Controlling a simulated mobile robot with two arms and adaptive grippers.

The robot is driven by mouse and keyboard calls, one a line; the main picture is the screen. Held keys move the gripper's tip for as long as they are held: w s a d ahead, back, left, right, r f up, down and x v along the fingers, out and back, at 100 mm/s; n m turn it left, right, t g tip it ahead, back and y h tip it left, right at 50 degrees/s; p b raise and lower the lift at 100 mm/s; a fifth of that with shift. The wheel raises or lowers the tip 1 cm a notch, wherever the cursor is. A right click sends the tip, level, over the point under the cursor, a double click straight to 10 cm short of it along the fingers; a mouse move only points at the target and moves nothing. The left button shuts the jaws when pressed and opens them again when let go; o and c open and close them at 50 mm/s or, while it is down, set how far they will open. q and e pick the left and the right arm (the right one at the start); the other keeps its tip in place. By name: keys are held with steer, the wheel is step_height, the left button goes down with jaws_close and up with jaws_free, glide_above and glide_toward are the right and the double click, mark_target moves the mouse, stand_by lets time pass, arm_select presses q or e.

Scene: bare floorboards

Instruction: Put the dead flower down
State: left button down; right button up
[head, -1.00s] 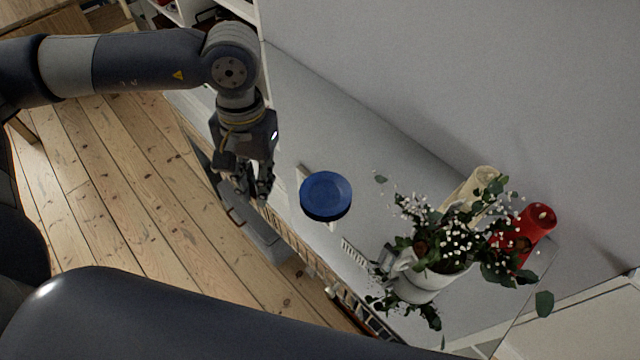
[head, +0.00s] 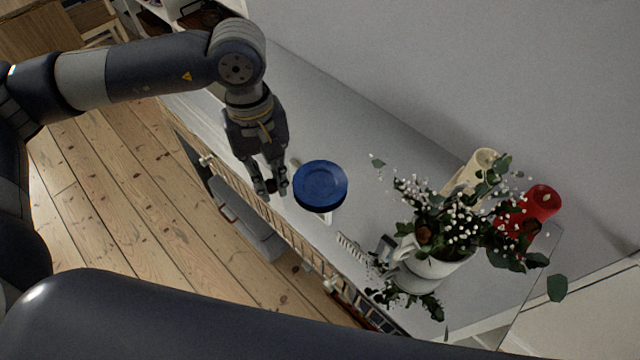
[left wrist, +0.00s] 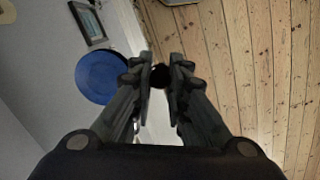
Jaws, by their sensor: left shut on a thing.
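My left gripper (head: 271,188) hangs over the front edge of the white sideboard top (head: 330,110), just left of a round blue dish (head: 320,183). Its fingers are closed on a small dark thing, seen between the fingertips in the left wrist view (left wrist: 160,76); I take it to be the dead flower (head: 271,186), but it is too small and dark to make out. The blue dish also shows in the left wrist view (left wrist: 100,77), left of the fingers and apart from them. My right gripper is not in view.
A white jug (head: 432,266) with leafy stems and small white blooms stands at the right. The sideboard top behind the blue dish is clear. Wooden floor (head: 110,170) lies at the left.

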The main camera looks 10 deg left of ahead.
arm_select(q)
steer(key=w+d+f+n+t+b, duration=0.1)
steer(key=w+d+f+n+b, duration=0.1)
steer(key=d+f+n+b, duration=0.85)
steer(key=n+t+p, duration=0.1)
steer(key=n+p, duration=0.4)
steer(key=n, duration=0.3)
glide_above(315, 166)
steer(key=shift+s+a+f, duration=0.1)
steer(key=shift+a+f, duration=0.05)
steer(key=shift+f, duration=0.2)
step_height(315, 166, down, 3)
steer(key=shift+f+p, duration=0.15)
steer(key=shift+p, duration=0.4)
steer(key=shift+f, duration=0.1)
steer(key=shift+f+b, duration=0.6)
steer(key=shift+b, duration=0.05)
steer(key=c, duration=1.5)
jaws_free()
steer(key=shift+r, duration=0.1)
steer(key=shift+c, duration=0.2)
